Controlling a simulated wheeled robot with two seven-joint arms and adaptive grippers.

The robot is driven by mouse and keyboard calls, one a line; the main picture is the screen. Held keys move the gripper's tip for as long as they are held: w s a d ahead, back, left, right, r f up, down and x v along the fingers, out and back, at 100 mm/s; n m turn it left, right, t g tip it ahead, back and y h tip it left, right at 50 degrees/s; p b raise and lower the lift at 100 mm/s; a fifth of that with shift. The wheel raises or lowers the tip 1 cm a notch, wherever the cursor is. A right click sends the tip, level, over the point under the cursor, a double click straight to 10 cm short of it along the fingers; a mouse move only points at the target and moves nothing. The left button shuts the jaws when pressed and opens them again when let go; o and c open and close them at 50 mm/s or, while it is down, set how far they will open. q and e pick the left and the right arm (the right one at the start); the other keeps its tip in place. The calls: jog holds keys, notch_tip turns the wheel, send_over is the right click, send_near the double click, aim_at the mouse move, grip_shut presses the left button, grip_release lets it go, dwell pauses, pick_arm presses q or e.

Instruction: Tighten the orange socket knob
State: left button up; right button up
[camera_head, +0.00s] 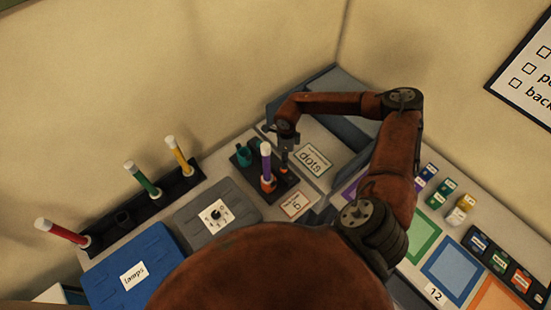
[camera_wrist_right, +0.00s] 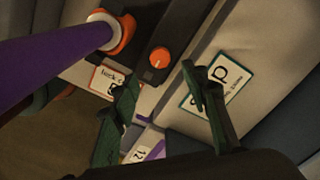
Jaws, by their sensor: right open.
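The orange knob (camera_wrist_right: 160,57) is round with a pale mark and sits on the dark socket base. It also shows small in the head view (camera_head: 284,171), just below my right gripper. Beside it, a purple rod with a white top (camera_head: 266,160) stands in an orange socket (camera_head: 268,184); the socket also shows in the right wrist view (camera_wrist_right: 123,32). My right gripper (camera_head: 287,155) is open above the knob. In the right wrist view its fingers (camera_wrist_right: 158,75) are spread to either side of the knob's line, apart from it. My left gripper is not in view.
A teal socket (camera_head: 243,155) is on the same dark base. A rack (camera_head: 140,211) holding red, green and yellow rods stands left. A blue "lamps" case (camera_head: 130,255) and a grey case (camera_head: 190,222) lie in front. A "dots" card (camera_head: 313,160) lies right of the knob.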

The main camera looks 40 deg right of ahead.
jog(key=shift+w+d+f, duration=0.1)
jog(key=shift+f, duration=0.45)
jog(key=f, duration=0.2)
jog(key=f+p, duration=0.1)
jog(key=f, duration=0.2)
jog(key=shift+w+a, duration=0.1)
jog(key=shift+a, duration=0.1)
jog(key=shift+f, duration=0.75)
jog(key=shift+c, duration=1.2)
jog(key=c, duration=0.5)
grip_shut()
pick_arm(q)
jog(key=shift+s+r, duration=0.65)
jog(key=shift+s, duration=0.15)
